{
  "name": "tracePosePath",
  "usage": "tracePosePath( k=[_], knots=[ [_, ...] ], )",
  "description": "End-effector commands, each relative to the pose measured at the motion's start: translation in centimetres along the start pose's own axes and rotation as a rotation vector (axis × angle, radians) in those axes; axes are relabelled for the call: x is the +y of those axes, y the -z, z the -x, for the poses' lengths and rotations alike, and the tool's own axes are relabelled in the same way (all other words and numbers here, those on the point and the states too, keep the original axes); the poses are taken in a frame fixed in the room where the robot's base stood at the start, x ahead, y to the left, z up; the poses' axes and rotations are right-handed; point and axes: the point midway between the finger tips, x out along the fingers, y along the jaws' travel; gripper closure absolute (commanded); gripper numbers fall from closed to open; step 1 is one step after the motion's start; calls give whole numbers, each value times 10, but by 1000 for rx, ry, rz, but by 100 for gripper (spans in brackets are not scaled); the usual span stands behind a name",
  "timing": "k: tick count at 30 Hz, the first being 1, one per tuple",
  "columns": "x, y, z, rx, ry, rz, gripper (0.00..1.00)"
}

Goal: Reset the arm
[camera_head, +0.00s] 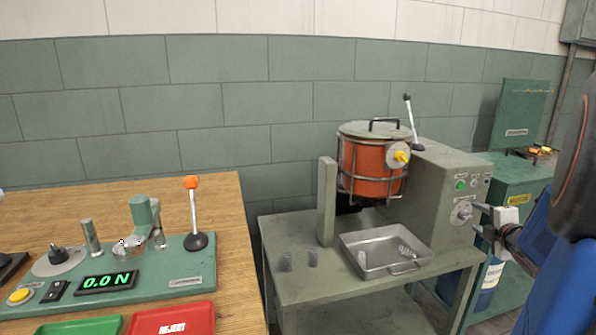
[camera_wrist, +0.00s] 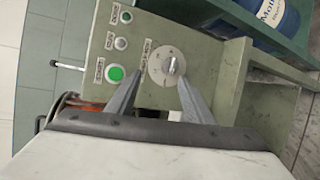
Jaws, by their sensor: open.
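My gripper (camera_head: 481,219) is at the right in the head view, in front of the control panel of the spring coiler machine (camera_head: 425,190). In the wrist view my gripper (camera_wrist: 158,78) has its two fingers apart on either side of a round dial knob (camera_wrist: 172,66). The fingers look open, and nothing is seen held. I cannot tell whether they touch the knob. The knob also shows in the head view (camera_head: 461,214), close to the fingertips. A green button (camera_wrist: 115,73) sits left of the knob in the wrist view.
A wooden bench (camera_head: 240,290) with a green tester (camera_head: 206,262) and red bin (camera_head: 196,313) is left. A blue barrel (camera_wrist: 279,16) is nearby.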

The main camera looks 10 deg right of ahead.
Motion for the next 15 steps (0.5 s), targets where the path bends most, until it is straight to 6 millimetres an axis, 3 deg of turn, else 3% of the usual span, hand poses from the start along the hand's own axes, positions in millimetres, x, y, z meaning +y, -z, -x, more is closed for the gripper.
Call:
tracePosePath(
  k=[6,15],
  knots=[
    [16,37,13,-88,73,-201,53],
    [16,91,52,-191,187,-521,53]
  ],
)
